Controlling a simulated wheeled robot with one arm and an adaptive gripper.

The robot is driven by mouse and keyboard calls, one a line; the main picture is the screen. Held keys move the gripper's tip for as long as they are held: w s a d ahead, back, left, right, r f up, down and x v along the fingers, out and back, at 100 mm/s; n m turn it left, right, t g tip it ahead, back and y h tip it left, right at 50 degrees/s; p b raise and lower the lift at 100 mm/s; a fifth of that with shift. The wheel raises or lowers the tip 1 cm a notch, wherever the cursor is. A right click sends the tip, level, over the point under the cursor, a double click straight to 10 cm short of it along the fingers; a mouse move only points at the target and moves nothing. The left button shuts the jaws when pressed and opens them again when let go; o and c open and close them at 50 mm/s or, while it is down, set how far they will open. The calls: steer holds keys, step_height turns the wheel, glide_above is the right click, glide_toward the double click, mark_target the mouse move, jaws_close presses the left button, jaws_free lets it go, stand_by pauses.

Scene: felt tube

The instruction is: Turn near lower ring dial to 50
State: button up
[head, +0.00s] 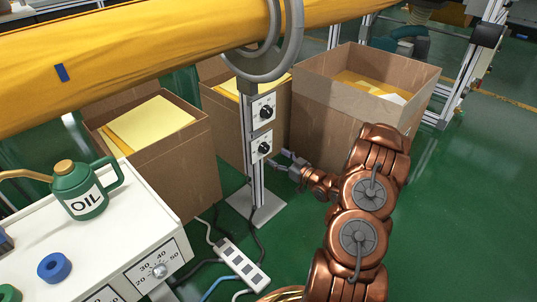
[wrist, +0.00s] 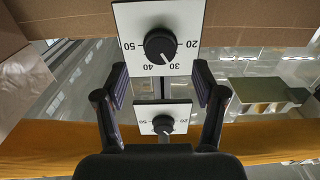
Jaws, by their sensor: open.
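The ring stand's lower dial (head: 264,149) is a black knob on a white plate, below a like upper dial (head: 264,112) on the grey post. In the wrist view, which is upside down, the lower dial (wrist: 160,46) is the larger one at the top; its white pointer mark is near 30. The upper dial (wrist: 163,124) shows smaller below it. My gripper (head: 284,161) is just right of the lower dial in the head view. In the wrist view my gripper (wrist: 160,82) is open and empty, its fingers spread wider than the knob, apart from it.
The post carries a grey ring (head: 284,62) around the yellow tube (head: 150,45). Cardboard boxes (head: 345,112) stand behind and beside it. A white bench (head: 105,238) with an oil can (head: 80,190) and its own dial is at left. A power strip (head: 240,264) lies on the floor.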

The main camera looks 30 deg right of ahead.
mark_target(266, 150)
steer(key=shift+b+x, duration=0.9)
steer(key=shift+x, duration=1.8)
steer(key=c, duration=1.1)
steer(key=shift+c, duration=0.2)
steer(key=shift+r+p, duration=0.1)
steer(key=shift+p, duration=0.5)
